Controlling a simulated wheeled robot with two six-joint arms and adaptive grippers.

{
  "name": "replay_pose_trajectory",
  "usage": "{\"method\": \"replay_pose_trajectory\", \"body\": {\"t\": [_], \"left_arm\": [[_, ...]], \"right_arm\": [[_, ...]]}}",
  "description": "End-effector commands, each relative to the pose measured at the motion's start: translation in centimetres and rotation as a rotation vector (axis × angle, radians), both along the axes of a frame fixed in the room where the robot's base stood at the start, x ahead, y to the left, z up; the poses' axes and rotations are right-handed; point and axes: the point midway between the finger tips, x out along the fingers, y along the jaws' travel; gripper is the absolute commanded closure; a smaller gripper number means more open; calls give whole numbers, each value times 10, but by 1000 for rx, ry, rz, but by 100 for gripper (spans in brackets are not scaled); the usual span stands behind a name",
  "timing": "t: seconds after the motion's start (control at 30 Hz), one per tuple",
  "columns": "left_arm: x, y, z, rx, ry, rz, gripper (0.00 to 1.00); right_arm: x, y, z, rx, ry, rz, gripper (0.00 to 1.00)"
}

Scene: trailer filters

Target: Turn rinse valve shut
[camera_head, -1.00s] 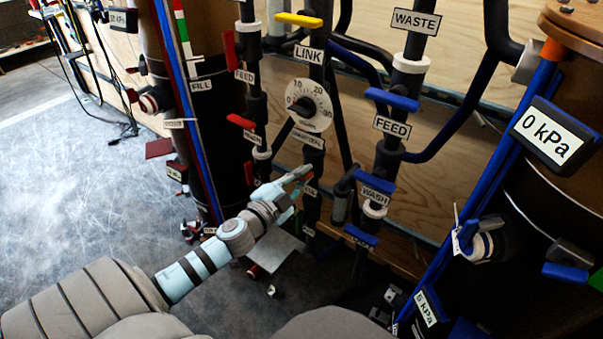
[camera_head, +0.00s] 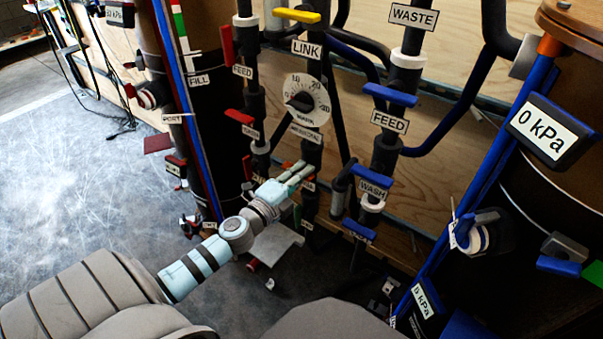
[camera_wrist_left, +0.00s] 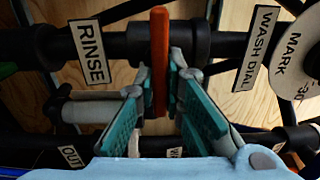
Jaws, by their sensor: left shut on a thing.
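The rinse valve has an orange-red lever handle (camera_wrist_left: 159,60), seen in the left wrist view beside the RINSE label (camera_wrist_left: 90,52). The handle stands crosswise to its black pipe (camera_wrist_left: 115,46). My left gripper (camera_wrist_left: 160,88) is shut on the handle, with one teal finger on each side. In the head view my left gripper (camera_head: 300,172) is at the lower middle pipe, below the dial, and its fingers hide most of the handle.
A white dial (camera_head: 307,100) is above the gripper. The blue WASH handle (camera_head: 371,175) and blue FEED handle (camera_head: 390,96) are to the right, a red handle (camera_head: 240,117) to the left. A 0 kPa gauge (camera_head: 550,132) is at far right.

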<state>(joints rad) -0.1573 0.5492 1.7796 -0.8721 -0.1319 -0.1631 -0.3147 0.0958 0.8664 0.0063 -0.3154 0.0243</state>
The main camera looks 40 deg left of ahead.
Motion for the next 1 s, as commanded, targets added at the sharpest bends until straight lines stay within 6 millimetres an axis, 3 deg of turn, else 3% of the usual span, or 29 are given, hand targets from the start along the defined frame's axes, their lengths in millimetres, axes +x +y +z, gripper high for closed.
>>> {"method": "replay_pose_trajectory", "body": {"t": [0.43, 0.47, 0.57, 0.87, 1.0], "left_arm": [[-1, 0, -2, 13, 4, 0, 100], [-1, 0, -2, 12, 4, 0, 86], [-1, 0, -2, 12, 3, 0, 70], [-1, 0, -1, 11, 2, 0, 70], [-13, 0, -2, 15, 6, 0, 70]], "right_arm": [[-8, 0, -1, 0, 12, 0, 60], [-8, 0, -1, 0, 11, 0, 60], [-6, 0, -1, 0, 8, -1, 60], [2, 1, 0, 1, -4, -1, 60], [0, 1, 0, 1, 0, -1, 60]]}}
